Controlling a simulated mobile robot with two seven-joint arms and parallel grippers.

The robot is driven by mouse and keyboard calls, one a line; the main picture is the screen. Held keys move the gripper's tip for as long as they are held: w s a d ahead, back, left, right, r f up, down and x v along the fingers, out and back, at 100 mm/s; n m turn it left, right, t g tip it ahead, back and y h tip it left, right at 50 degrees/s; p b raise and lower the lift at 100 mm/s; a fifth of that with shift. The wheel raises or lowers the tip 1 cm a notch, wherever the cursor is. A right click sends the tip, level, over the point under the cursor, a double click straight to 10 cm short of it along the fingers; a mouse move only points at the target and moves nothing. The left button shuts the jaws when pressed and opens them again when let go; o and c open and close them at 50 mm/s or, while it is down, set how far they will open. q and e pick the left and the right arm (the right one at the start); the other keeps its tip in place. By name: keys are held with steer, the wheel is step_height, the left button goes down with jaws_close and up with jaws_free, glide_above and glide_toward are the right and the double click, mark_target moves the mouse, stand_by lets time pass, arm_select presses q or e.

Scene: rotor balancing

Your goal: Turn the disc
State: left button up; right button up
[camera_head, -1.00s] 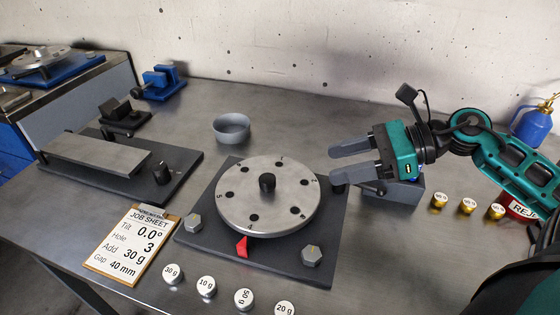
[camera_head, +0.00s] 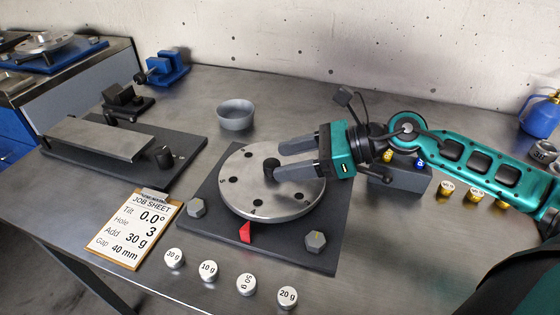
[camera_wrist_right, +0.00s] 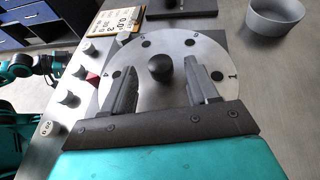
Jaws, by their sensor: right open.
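The round metal disc (camera_head: 240,194), with numbered holes near its rim, sits on a dark base plate (camera_head: 322,255). Its black centre knob (camera_head: 271,167) stands up in the middle. A red pointer (camera_head: 245,232) is at the disc's front edge. My right gripper (camera_head: 279,160) is over the disc, reaching in from the right. Its fingers are open and their tips are at the knob. In the right wrist view the knob (camera_wrist_right: 160,67) appears between the open fingertips (camera_wrist_right: 160,64), apart from both. The fingers hide some holes.
Several labelled weights, including the 20 g one (camera_head: 288,296), lie in front of the base. A job sheet (camera_head: 134,229) reads hole 3, 30 g. A grey bowl (camera_head: 235,117) stands behind. A grey block (camera_head: 400,178) and gold weights (camera_head: 446,190) are beside my right arm.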

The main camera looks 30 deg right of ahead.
steer(key=shift+x, duration=1.15)
jaws_close()
